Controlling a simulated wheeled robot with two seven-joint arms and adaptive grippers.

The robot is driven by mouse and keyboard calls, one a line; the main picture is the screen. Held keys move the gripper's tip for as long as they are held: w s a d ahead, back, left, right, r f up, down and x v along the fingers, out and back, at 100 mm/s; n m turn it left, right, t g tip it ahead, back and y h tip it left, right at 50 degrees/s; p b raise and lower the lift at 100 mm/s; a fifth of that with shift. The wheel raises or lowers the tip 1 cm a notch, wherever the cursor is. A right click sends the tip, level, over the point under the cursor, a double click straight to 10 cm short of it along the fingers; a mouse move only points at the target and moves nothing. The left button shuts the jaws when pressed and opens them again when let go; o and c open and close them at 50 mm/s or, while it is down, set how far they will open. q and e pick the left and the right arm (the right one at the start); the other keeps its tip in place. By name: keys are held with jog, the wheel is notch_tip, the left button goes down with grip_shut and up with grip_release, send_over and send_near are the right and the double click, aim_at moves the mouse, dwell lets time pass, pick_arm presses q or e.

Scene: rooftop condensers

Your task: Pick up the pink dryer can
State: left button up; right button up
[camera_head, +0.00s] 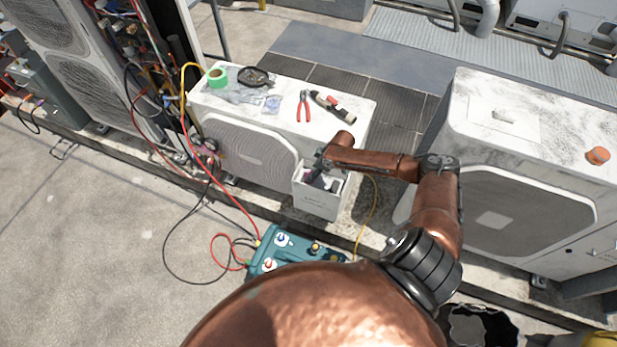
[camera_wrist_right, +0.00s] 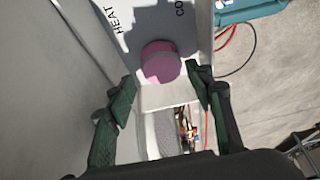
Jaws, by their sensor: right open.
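The pink dryer can (camera_wrist_right: 161,62) shows in the right wrist view as a short pink cylinder against pale panels. In the head view my right gripper (camera_head: 318,172) is at the mouth of an open white box (camera_head: 318,204) on the side of the middle condenser. Its fingertips and the can are hard to make out there. My left gripper is in neither view.
The middle condenser top (camera_head: 275,122) carries green tape (camera_head: 217,78), red pliers (camera_head: 304,105) and other tools. A teal pump-like unit (camera_head: 290,248) with red and black hoses is on the ground below. Another condenser (camera_head: 540,130) stands to the right. Open concrete lies at left.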

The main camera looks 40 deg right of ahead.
jog(key=x, duration=0.4)
jog(key=shift+s+b, duration=0.2)
jog(key=shift+b, duration=0.2)
jog(key=shift+a, duration=0.1)
jog(key=c, duration=0.6)
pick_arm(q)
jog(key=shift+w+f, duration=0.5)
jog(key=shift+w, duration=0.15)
pick_arm(e)
jog(key=c, duration=0.3)
